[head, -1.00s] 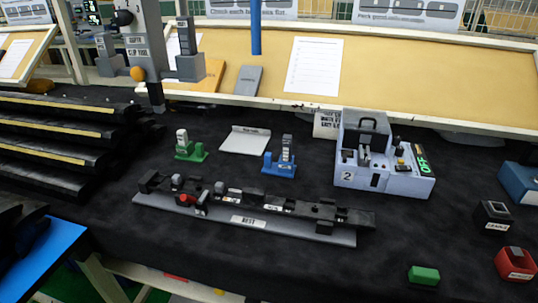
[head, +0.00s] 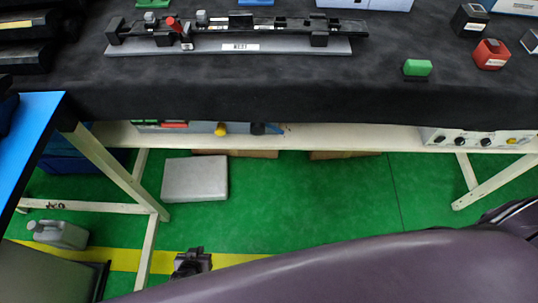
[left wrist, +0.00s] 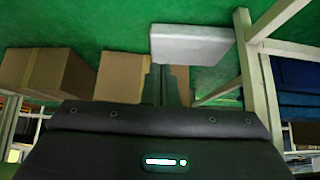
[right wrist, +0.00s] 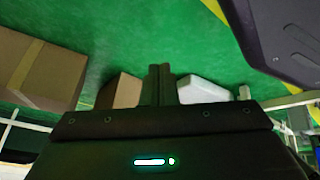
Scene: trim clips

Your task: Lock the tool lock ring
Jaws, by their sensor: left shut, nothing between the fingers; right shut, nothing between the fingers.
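No tool lock ring can be made out in any view now. The upright clip tool with its orange ball, seen earlier in the head view, is out of frame.
The black-covered table (head: 300,97) holds the long rail fixture (head: 240,46), a green block (head: 417,68) and a red block (head: 491,54). Below are a lower shelf (head: 340,137), white legs, a grey box (head: 195,179) and a jerrycan (head: 58,233). Cardboard boxes (left wrist: 48,72) stand nearby.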

